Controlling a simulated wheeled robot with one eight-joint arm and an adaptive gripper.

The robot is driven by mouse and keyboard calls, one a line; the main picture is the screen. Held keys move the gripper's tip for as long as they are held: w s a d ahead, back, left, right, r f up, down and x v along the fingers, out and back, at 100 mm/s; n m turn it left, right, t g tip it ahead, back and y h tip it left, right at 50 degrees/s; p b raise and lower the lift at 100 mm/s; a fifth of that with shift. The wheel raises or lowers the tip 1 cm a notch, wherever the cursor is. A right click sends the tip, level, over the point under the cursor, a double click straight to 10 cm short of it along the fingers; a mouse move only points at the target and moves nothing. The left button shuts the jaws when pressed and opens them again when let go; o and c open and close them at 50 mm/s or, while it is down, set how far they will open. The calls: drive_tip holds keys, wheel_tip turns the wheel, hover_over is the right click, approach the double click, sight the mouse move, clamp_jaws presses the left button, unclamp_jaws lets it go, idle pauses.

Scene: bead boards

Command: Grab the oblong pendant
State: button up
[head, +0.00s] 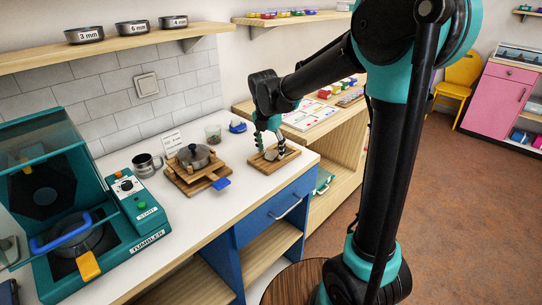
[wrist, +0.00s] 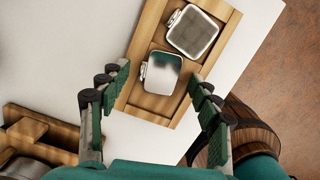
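A wooden tray (head: 291,151) lies on the white counter, and it also shows in the wrist view (wrist: 150,33). Two metallic pieces sit in it. The nearer one is a shiny silver, roughly rectangular pendant (wrist: 161,73) with a small tab on its left side. The farther one is a squarish pendant (wrist: 193,32) with a pale rim and duller face, lying turned. I cannot tell for sure which is the oblong one. My gripper (head: 270,147) is open over the tray. In the wrist view its fingers (wrist: 155,87) stand apart on either side of the silver pendant, with nothing between the pads.
A lidded pot (head: 194,155) stands on a wooden stand left of the tray, near a metal mug (head: 146,165) and a glass jar (head: 213,134). A teal tumbler machine (head: 135,210) fills the counter's left end. A round wooden stool (head: 290,284) stands below the counter.

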drive_tip(key=c, duration=1)
drive_tip(key=shift+r, duration=0.1)
